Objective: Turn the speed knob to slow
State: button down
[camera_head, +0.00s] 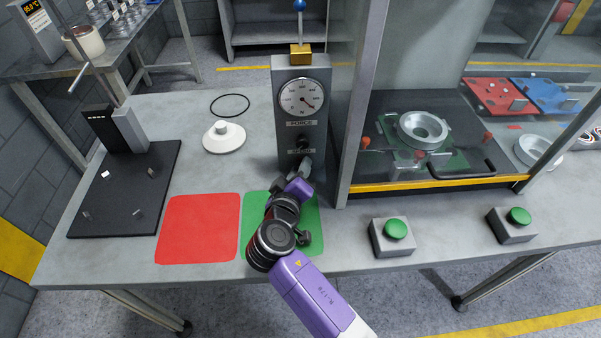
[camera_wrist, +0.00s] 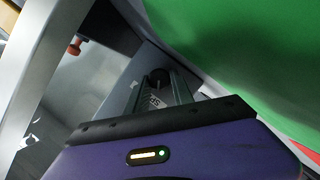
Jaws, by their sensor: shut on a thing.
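The speed knob (camera_wrist: 158,79) is a small dark round knob between my two fingers in the wrist view, next to a partly visible label. My gripper (camera_head: 303,166) is shut on it, low on the front of the grey control box (camera_head: 289,75). In the head view my fingers cover this knob, just below the SPEED label (camera_head: 302,152). The knob's setting cannot be read. Another dark knob (camera_head: 302,141) sits above, under the FORCE label (camera_head: 301,124), and my gripper is apart from it.
A round gauge (camera_head: 304,97) tops the box face. The press's glass enclosure (camera_head: 354,100) stands close on the right. Green (camera_head: 312,219) and red (camera_head: 198,228) mats lie in front, with a green button (camera_head: 396,229) at the right. A white disc (camera_head: 223,141) lies left of the box.

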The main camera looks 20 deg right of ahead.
jog(key=shift+a+n, duration=0.1)
jog(key=shift+n, duration=0.2)
dwell(0.4)
jog(key=c, duration=1.1)
grip_release()
jog(key=shift+b+v, duration=0.65)
jog(key=shift+v, duration=3.25)
jog(key=shift+a+f, duration=0.1)
jog(key=shift+f, duration=0.1)
